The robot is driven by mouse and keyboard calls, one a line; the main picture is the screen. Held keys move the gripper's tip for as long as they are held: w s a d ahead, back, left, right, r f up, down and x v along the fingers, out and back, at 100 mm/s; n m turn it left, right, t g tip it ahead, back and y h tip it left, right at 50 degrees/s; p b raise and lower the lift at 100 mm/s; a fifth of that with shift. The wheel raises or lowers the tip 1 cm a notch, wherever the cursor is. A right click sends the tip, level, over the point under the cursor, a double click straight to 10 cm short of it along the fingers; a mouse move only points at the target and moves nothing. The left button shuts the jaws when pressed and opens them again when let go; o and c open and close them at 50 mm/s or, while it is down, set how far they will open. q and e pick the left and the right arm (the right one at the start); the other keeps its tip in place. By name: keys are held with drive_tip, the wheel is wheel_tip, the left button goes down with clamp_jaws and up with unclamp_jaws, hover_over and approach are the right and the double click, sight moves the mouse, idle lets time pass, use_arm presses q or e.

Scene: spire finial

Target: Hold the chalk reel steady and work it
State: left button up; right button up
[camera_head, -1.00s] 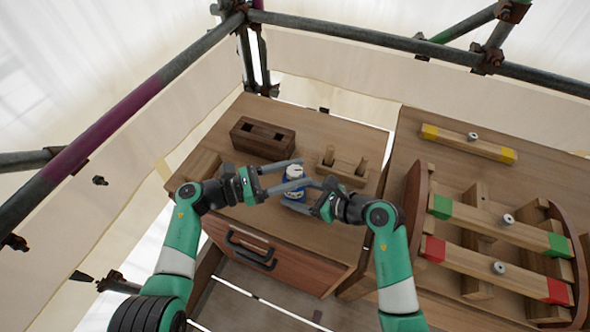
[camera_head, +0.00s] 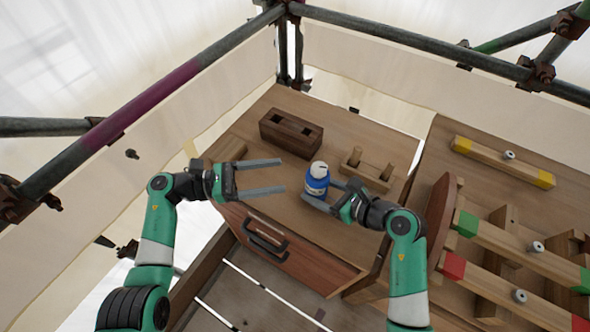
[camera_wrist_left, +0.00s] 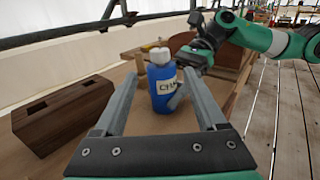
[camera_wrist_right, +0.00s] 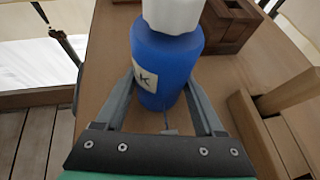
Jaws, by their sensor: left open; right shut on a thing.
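The chalk reel (camera_head: 317,178) is a blue bottle with a white cap and a pale label, upright on the wooden bench top. My right gripper (camera_head: 318,192) is shut on its lower body from the right. In the right wrist view the fingers flank the blue body (camera_wrist_right: 165,62), and a thin line with a small metal tab (camera_wrist_right: 168,131) hangs at its near side. My left gripper (camera_head: 283,175) is open and empty, left of the reel and apart from it. In the left wrist view the reel (camera_wrist_left: 162,86) stands beyond and between the open fingers.
A dark wooden block with two square holes (camera_head: 291,133) stands behind on the bench. A wooden holder with two pegs (camera_head: 368,170) is right of the reel. A drawer with a black handle (camera_head: 265,238) is below the bench front. Coloured-end beams (camera_head: 503,162) lie at right.

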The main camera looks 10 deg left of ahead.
use_arm(q)
drive_tip(key=shift+s+a, duration=0.15)
drive_tip(key=shift+a, duration=0.35)
drive_tip(key=w+a+r+n+t+y, duration=0.2)
drive_tip(key=w+n+t, duration=0.2)
drive_tip(key=n+t+y, duration=0.2)
drive_tip(key=t+y, duration=0.1)
drive_tip(key=t, duration=0.1)
approach(313, 173)
drive_tip(key=x, duration=1.1)
drive_tip(key=shift+w+d, duration=0.25)
drive_tip(key=shift+w, duration=0.05)
